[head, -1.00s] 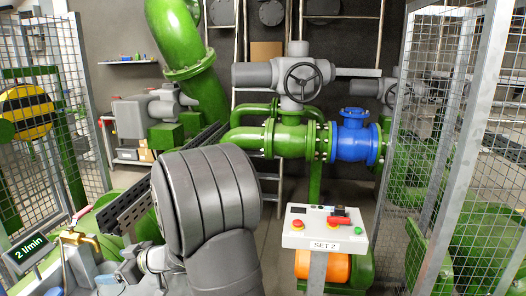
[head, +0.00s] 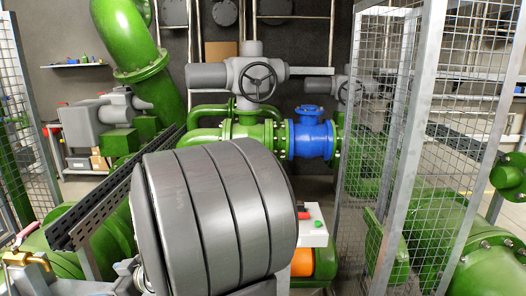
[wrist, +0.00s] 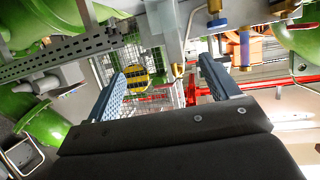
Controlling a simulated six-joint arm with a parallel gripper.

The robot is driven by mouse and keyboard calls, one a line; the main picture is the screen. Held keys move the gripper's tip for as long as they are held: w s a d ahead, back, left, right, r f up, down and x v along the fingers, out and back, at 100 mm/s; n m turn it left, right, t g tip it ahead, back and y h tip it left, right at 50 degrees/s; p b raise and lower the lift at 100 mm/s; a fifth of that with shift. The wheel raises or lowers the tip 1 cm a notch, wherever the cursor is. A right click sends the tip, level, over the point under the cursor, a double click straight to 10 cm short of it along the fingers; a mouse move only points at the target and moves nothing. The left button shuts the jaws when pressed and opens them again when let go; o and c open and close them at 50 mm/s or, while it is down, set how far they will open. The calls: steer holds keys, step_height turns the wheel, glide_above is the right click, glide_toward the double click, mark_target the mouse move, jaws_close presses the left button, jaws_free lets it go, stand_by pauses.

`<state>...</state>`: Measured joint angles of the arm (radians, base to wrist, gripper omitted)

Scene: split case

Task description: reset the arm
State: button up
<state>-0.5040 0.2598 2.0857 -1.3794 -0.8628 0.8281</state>
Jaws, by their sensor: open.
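My gripper (wrist: 163,85) shows in the wrist view, its two blue-grey ridged fingers spread apart. Nothing is held between them. Behind the gap lie a yellow-and-black striped disc (wrist: 138,80), wire mesh and red pipes, all beyond the fingertips. In the head view the big grey ribbed link of my arm fills the lower middle. The gripper itself does not show there.
A white control box (head: 314,226) is partly hidden behind my arm. Behind it are a green pipe, a blue flange piece (head: 311,138) and a valve handwheel (head: 258,82). A mesh cage (head: 455,130) stands at right. In the wrist view, a black slotted rail (wrist: 60,58) is at left.

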steer(key=shift+s+d+r+m+t+h, duration=0.15)
steer(key=shift+s+r+m+t, duration=0.25)
steer(key=shift+s+m+t, duration=0.25)
steer(key=shift+s+a+r+m+t+h, duration=0.1)
steer(key=shift+s+r+m+t, duration=0.35)
steer(key=shift+s, duration=0.3)
steer(key=shift+s+d+r+m+t+h, duration=0.1)
steer(key=shift+s+r+m+t+h, duration=0.05)
steer(key=shift+s+r+m+t, duration=0.4)
steer(key=shift+s+f, duration=0.15)
steer(key=shift+o, duration=0.5)
